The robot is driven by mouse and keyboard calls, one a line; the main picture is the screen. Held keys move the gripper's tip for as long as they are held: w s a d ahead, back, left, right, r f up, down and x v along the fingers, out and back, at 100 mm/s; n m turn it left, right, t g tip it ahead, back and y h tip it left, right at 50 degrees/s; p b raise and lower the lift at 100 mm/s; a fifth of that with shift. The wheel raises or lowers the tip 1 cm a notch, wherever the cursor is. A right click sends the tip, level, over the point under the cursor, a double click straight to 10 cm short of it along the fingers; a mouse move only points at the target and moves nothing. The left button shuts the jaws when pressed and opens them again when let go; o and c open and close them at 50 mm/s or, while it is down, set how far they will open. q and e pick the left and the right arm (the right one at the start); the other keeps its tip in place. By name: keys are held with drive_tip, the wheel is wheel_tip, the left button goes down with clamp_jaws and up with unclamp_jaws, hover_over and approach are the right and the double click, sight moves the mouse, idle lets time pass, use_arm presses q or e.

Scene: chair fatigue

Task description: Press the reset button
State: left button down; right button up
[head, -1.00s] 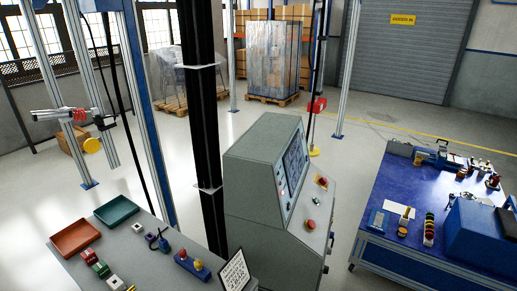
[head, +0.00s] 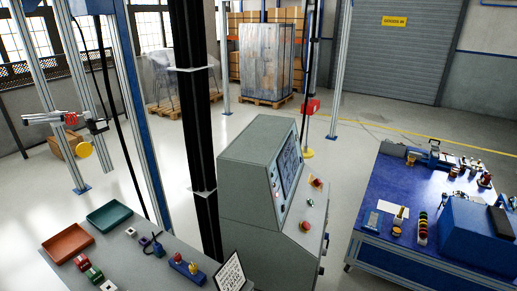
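A grey control console (head: 245,185) stands in the middle of the head view, with a sloped screen (head: 287,165) facing right. On its side panel are a red mushroom button (head: 305,226), a small green button (head: 310,202) and a red button on a yellow base (head: 316,182). A small blue box (head: 187,266) with a red and a yellow button lies on the grey bench at the lower left. No label reading reset is legible, so I cannot tell which button it is. Neither of my grippers is in view.
The grey bench (head: 125,247) holds a red tray (head: 67,244), a green tray (head: 109,216) and small parts. A blue-topped table (head: 400,175) stands at the right. A dark post (head: 195,110) rises left of the console. Open floor (head: 330,262) lies between console and table.

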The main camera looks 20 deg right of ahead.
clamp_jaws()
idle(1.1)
